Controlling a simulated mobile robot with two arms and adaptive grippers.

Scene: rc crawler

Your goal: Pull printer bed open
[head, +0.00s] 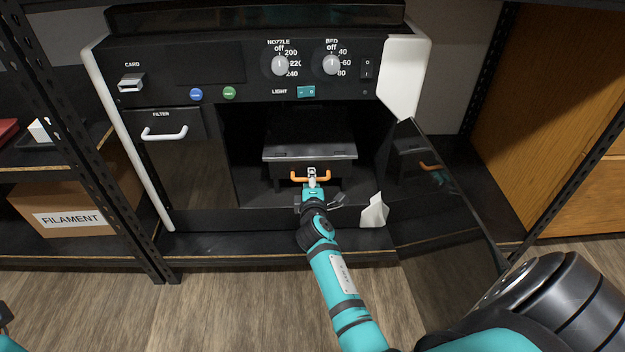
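The printer (210,75) is a large black cabinet with white side posts. The bed (308,152), a dark flat plate on a dark block, sits inside its open chamber. An orange bar handle (327,176) is on the bed's front. My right gripper (311,178) reaches up from below, and its fingertips are closed together around the middle of this handle. The fingers hide that part of the bar. Of my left arm only a small dark and teal part shows at the lower left edge; whether it is open or shut cannot be seen.
The dark glossy printer door (445,205) stands open at the right, beside my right arm. A white pointed piece (374,212) is at the chamber's lower right. A shelf with a filament box (75,215) is at the left, a wooden cabinet (555,110) at the right. Floor in front is clear.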

